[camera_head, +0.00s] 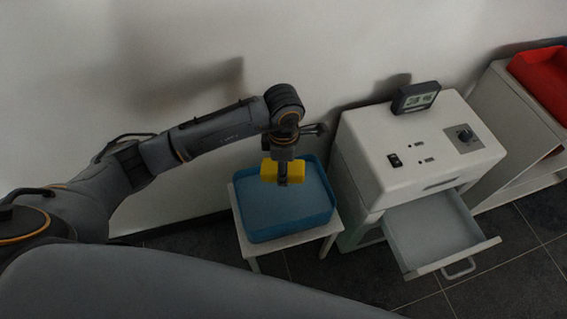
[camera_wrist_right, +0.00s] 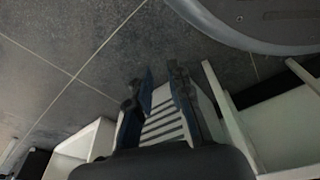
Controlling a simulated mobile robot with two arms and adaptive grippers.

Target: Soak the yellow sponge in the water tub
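The yellow sponge (camera_head: 270,170) is in my left gripper (camera_head: 283,180), which points down and is shut on it. The gripper holds it over the back part of the blue water tub (camera_head: 290,234). The sponge looks above the tub's floor; I cannot tell whether it touches the water. The tub stands on a small white table (camera_head: 253,253). My right gripper (camera_wrist_right: 160,76) shows only in the right wrist view, with its fingers apart and nothing clearly held between them.
Right of the tub stands a white cabinet-like instrument (camera_head: 385,160) with an open drawer (camera_head: 435,230) sticking out and a small display (camera_head: 415,97) on top. A red tray (camera_head: 545,80) sits on a shelf at far right. A pale slatted thing (camera_wrist_right: 163,122) shows beyond my right fingers.

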